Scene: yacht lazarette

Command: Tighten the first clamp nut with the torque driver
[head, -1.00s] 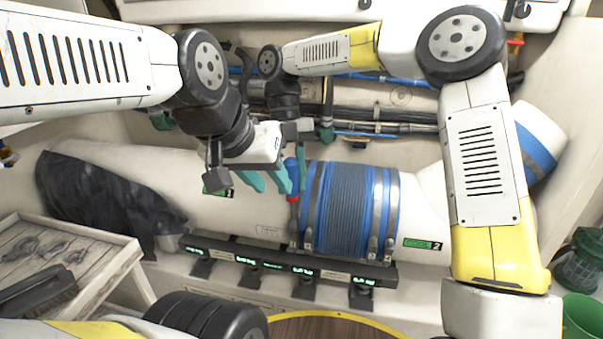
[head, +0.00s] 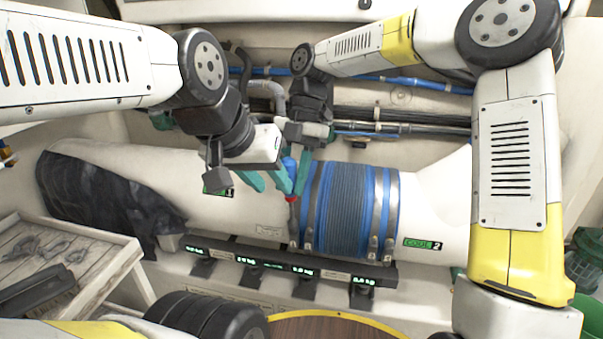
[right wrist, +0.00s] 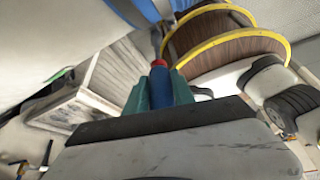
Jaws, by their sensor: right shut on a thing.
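The torque driver (head: 290,166) has a blue handle, a red collar and a grey shaft pointing down beside the leftmost clamp band (head: 311,205) on the ribbed blue hose sleeve (head: 347,210). I cannot tell whether its tip sits on the first clamp nut. My right gripper (head: 299,178) reaches in from behind and is shut on the driver's handle. In the right wrist view the blue handle and red collar (right wrist: 158,84) show between its teal fingers. My left gripper (head: 267,182) is open and empty just left of the driver, its teal fingers apart.
A dark rail (head: 290,264) with lit green displays runs below the pipe. A wooden tray (head: 75,268) with tools stands at left. A dark cloth (head: 100,200) covers the pipe's left part. Blue and black lines (head: 420,115) run behind.

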